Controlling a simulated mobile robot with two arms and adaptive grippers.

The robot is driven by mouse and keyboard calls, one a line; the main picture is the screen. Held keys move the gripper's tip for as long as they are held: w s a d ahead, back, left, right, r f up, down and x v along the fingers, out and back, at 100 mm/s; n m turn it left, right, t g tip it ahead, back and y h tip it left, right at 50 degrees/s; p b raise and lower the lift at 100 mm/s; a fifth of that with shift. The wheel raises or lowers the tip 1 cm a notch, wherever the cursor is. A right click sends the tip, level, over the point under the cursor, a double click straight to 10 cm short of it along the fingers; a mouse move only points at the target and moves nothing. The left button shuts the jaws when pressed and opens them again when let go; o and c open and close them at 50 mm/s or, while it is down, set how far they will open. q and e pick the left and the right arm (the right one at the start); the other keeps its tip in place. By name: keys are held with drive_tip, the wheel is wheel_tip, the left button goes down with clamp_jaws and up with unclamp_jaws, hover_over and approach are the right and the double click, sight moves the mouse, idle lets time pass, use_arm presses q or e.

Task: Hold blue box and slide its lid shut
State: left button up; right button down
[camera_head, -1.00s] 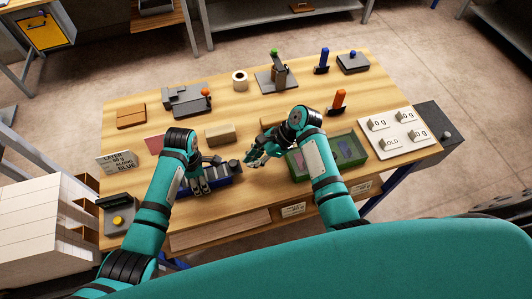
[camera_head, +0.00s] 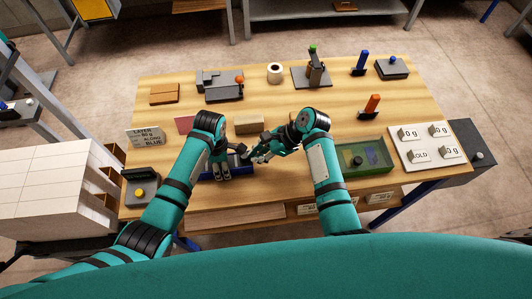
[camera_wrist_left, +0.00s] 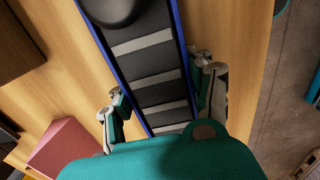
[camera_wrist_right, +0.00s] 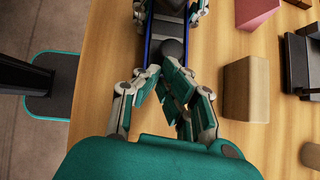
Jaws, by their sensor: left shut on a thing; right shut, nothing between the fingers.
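The blue box (camera_head: 240,162) lies at the front of the table. In the left wrist view its blue side walls (camera_wrist_left: 184,50) flank a dark top with pale crosswise bars. A dark round knob (camera_wrist_left: 108,12) stands at one end. My left gripper (camera_head: 222,172) is shut on the box, one finger on each long side, as the left wrist view (camera_wrist_left: 160,85) shows. My right gripper (camera_head: 261,155) is shut and empty at the box's right end. In the right wrist view its fingertips (camera_wrist_right: 174,82) are close behind the knob (camera_wrist_right: 172,50); contact is unclear. The lid's edges are hard to tell.
A tan block (camera_head: 250,124) stands just behind the box. A green-rimmed tray (camera_head: 343,158) is to the right, beside a white board (camera_head: 428,148) with weights. A sign (camera_head: 147,139) and a dark device with a yellow button (camera_head: 140,190) are at left.

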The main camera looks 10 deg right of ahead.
use_arm(q)
drive_tip(key=shift+d, duration=0.1)
use_arm(e)
drive_tip(key=shift+s+d, duration=0.1)
drive_tip(key=shift+d, duration=0.35)
drive_tip(key=d, duration=0.3)
drive_tip(key=shift+s+r, duration=0.15)
drive_tip(key=shift+r, duration=0.15)
drive_tip(key=w+v, duration=0.1)
drive_tip(key=v, duration=0.9)
drive_tip(key=shift+s, duration=0.45)
drive_tip(key=shift+r, duration=0.1)
use_arm(q)
drive_tip(key=o, duration=1.4)
drive_tip(key=shift+c, duration=0.2)
drive_tip(key=shift+r, duration=0.1)
